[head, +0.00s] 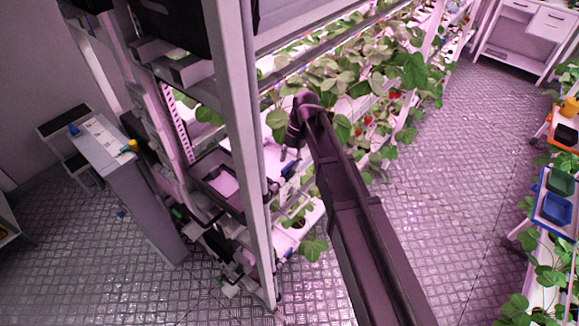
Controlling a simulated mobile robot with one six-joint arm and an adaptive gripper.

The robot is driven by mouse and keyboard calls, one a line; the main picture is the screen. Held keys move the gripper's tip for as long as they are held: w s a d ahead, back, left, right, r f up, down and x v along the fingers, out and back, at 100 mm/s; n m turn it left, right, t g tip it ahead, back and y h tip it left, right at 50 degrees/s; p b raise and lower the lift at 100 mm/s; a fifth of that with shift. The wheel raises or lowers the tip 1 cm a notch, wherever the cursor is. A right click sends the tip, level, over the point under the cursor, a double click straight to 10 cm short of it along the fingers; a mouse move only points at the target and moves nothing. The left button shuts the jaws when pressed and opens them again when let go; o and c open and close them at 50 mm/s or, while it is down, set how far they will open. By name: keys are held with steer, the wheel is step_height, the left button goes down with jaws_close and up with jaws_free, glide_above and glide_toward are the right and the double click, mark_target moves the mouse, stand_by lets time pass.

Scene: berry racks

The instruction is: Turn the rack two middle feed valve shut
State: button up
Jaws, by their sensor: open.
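My arm reaches up from the bottom of the head view to the plant rack, and its wrist bends down at the rack's near end. My gripper (288,156) is small and dark there, open, beside the rack's light upright. A small blue part (289,169) shows just below it. It may be a valve handle, but I cannot tell which valve it is or how it is turned. I cannot tell whether the gripper touches it. The rack (238,130) holds leafy plants with red berries on its shelves. My arm hides part of the middle shelf.
A dark tray (216,178) sits at the rack's end. A grey cabinet (128,180) with small coloured items stands left. Blue (553,207) and green (561,182) bins line another plant rack at right. The metal floor aisle (455,180) between is clear. A white desk (525,37) stands behind.

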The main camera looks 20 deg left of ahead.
steer(key=shift+s+f, duration=0.1)
steer(key=shift+f, duration=0.35)
jaws_close()
steer(key=shift+s+m, duration=0.1)
steer(key=shift+m, duration=0.3)
steer(key=m+y, duration=0.1)
steer(key=m, duration=0.2)
steer(key=shift+s+d+t, duration=0.1)
steer(key=shift+d+t, duration=0.05)
steer(key=shift+t, duration=0.25)
steer(key=m+t+y, duration=0.1)
steer(key=m, duration=0.3)
steer(key=shift+s+m, duration=0.15)
steer(key=shift+m, duration=0.25)
steer(key=m+t, duration=0.1)
steer(key=m, duration=0.1)
steer(key=m+t, duration=0.1)
steer(key=m, duration=0.1)
steer(key=shift+s+d+m+y, duration=0.1)
steer(key=shift+s+m+y, duration=0.05)
steer(key=shift+m+y, duration=0.2)
steer(key=m+t, duration=0.1)
steer(key=m, duration=0.3)
steer(key=shift+m+t, duration=0.35)
steer(key=shift+t, duration=0.05)
